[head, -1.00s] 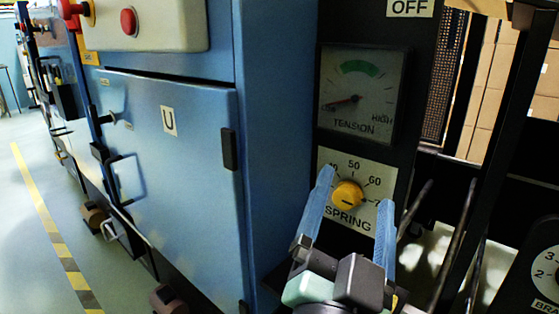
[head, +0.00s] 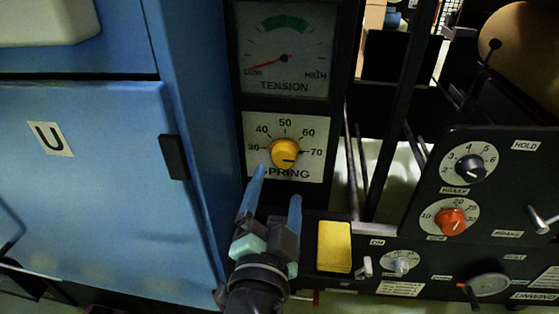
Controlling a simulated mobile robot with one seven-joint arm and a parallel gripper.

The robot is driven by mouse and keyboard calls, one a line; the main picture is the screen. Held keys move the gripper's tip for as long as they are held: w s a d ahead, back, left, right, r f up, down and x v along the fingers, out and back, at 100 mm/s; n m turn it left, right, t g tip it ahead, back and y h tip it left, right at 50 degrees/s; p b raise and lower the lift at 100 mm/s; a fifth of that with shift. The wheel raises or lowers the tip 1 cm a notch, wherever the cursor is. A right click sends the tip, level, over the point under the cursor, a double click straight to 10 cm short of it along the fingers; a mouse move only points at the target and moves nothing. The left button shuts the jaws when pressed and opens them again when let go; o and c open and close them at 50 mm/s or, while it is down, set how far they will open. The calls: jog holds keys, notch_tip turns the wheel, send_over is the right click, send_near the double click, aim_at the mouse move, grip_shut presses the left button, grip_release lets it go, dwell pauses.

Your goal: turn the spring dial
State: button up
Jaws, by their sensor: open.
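The yellow spring dial (head: 285,152) sits on a white plate (head: 255,128) marked SPRING, with numbers from 30 to 70. A dark mark on the dial's lower part points roughly to the right, near the 70 side. My gripper (head: 278,184) is open and empty, with two blue fingers pointing up. In the picture its fingertips lie just below the dial, the left one over the start of the word SPRING. The fingers look apart from the dial; their distance from the panel is hard to tell.
Above the dial is a tension gauge (head: 284,58) with its needle at LOW. A blue cabinet (head: 100,190) stands to the left. At right are a black control panel with a brake dial (head: 470,168), an orange dial (head: 451,220) and a yellow block (head: 334,246).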

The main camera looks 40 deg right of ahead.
aim_at(283, 160)
jog(key=b+x, duration=0.1)
jog(key=x, duration=0.7)
jog(key=shift+a, duration=0.1)
grip_shut()
